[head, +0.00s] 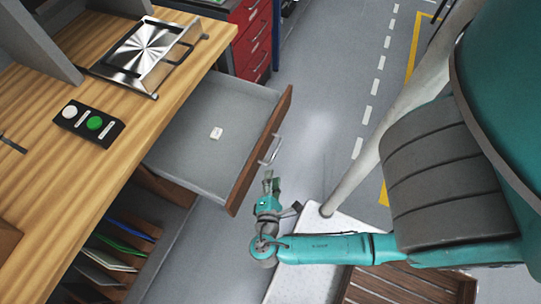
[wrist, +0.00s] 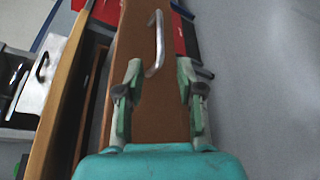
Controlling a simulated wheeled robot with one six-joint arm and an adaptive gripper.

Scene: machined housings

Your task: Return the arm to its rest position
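My gripper (head: 270,180) is at the lower middle of the head view, just in front of the open drawer's handle (head: 271,149). In the wrist view my gripper (wrist: 158,85) has its two fingers spread apart, with nothing between them but the brown drawer front (wrist: 150,110) beyond. The handle also shows in the wrist view (wrist: 156,42), ahead of the fingertips and apart from them as far as I can tell. My teal arm reaches in from the right of the head view.
The open drawer (head: 190,150) holds a small white block (head: 216,133). The wooden bench (head: 60,170) carries a button box (head: 88,124) and a shiny metal plate (head: 140,50). A red cabinet (head: 252,40) stands behind. Grey floor (head: 320,110) is free right of the drawer.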

